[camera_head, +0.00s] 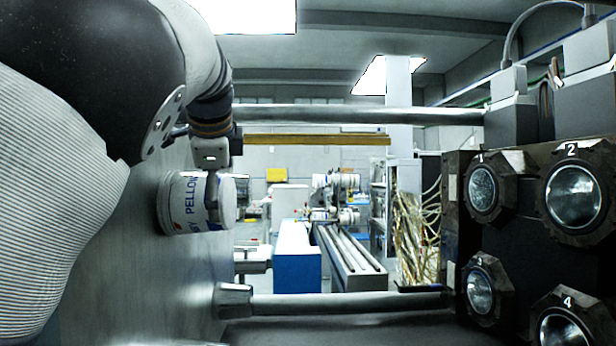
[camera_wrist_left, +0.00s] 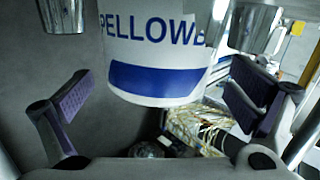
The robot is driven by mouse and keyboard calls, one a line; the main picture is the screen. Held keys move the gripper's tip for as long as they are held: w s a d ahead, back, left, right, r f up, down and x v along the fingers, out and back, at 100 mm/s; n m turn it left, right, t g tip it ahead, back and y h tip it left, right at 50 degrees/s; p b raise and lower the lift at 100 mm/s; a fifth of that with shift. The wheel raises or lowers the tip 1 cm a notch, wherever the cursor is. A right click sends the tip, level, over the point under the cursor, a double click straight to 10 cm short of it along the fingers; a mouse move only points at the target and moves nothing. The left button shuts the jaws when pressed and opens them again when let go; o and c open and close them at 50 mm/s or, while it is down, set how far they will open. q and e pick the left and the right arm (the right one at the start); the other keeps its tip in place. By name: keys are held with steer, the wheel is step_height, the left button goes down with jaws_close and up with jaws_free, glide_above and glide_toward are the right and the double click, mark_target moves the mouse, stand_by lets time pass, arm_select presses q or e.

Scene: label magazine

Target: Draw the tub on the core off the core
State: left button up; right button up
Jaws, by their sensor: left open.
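The tub (camera_head: 190,203) is white with blue "PELLOW" lettering and sticks out sideways from the grey plate (camera_head: 110,270) on the left. In the left wrist view the tub (camera_wrist_left: 150,40) shows a blue band near its rounded end. The core inside it is hidden. My left gripper (camera_head: 212,188) is at the tub, one finger showing in front of its side. In the wrist view the open fingers of my left gripper (camera_wrist_left: 162,102) stand to either side of the tub, with gaps between pads and wall. My right gripper is not in view.
Two bare metal cylinders flank the tub in the wrist view, left (camera_wrist_left: 65,14) and right (camera_wrist_left: 254,27). An upper bar (camera_head: 330,115) and a lower bar (camera_head: 350,305) cross the gap. The dark block (camera_head: 515,250) on the right holds several numbered round cavities.

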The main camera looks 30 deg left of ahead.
mark_target(235, 212)
arm_select(q)
steer(key=x, duration=0.3)
steer(key=shift+w+a+f, duration=0.1)
steer(key=shift+w+f, duration=0.1)
steer(key=shift+f, duration=0.05)
steer(key=shift+r, duration=0.1)
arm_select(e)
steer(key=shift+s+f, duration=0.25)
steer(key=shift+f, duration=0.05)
arm_select(q)
steer(key=shift+c, duration=0.6)
steer(key=c, duration=0.7)
steer(key=shift+w+d+r, duration=0.1)
steer(key=shift+w+d, duration=0.2)
steer(key=shift+d, duration=0.3)
steer(key=shift+w+d+r, duration=0.1)
steer(key=shift+w+d, duration=0.25)
steer(key=shift+d, duration=0.25)
steer(key=shift+w+d+f, duration=0.1)
steer(key=shift+w+d, duration=0.8)
steer(key=shift+d, duration=0.65)
steer(key=shift+w+d, duration=0.85)
steer(key=shift+d, duration=0.75)
steer(key=shift+w+d, duration=0.9)
steer(key=shift+d, duration=0.65)
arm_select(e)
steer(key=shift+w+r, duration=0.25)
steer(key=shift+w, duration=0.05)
